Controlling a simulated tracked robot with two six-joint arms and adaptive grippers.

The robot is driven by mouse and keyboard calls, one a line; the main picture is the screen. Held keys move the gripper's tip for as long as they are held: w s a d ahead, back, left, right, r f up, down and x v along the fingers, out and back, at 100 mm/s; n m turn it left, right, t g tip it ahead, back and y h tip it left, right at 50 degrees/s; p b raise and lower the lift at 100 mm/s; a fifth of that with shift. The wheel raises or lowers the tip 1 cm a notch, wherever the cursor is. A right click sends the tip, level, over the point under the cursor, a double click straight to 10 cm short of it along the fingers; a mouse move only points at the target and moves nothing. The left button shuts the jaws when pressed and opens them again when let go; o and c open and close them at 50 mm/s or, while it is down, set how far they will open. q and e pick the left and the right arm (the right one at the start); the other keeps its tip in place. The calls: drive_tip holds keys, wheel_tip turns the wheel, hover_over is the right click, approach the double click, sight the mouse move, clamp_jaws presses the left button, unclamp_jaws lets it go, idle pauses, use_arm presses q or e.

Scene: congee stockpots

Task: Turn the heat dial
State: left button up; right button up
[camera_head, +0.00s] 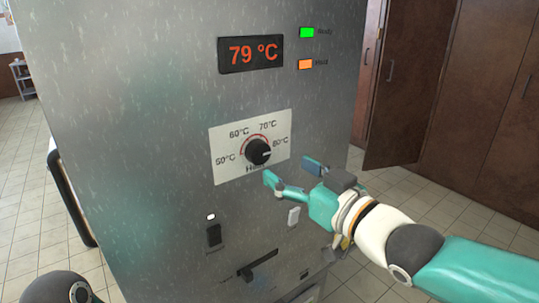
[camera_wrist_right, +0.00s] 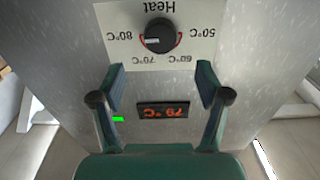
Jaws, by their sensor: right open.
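The heat dial (camera_head: 258,151) is a round black knob on a white scale plate (camera_head: 222,145) marked from 50°C to 80°C. Its white pointer mark faces right, near 80°C. My right gripper (camera_head: 290,171) is open and empty, just below and right of the dial, apart from it. In the right wrist view, upside down, the dial (camera_wrist_right: 160,34) is beyond the open fingertips (camera_wrist_right: 161,84), not between them. The display (camera_head: 251,54) above reads 79 °C in orange. My left gripper is not in view.
A green lamp (camera_head: 307,32) and an orange lamp (camera_head: 306,64) are lit on the steel front. Below the plate are a dark switch (camera_head: 214,236), a pale switch (camera_head: 293,216) and a dark lever (camera_head: 261,266). Brown cabinets (camera_head: 470,90) stand behind at right.

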sight(263, 153)
drive_tip(key=p+x, duration=0.1)
drive_tip(key=x, duration=0.7)
drive_tip(key=shift+w+a, duration=0.2)
drive_tip(key=shift+w, duration=0.15)
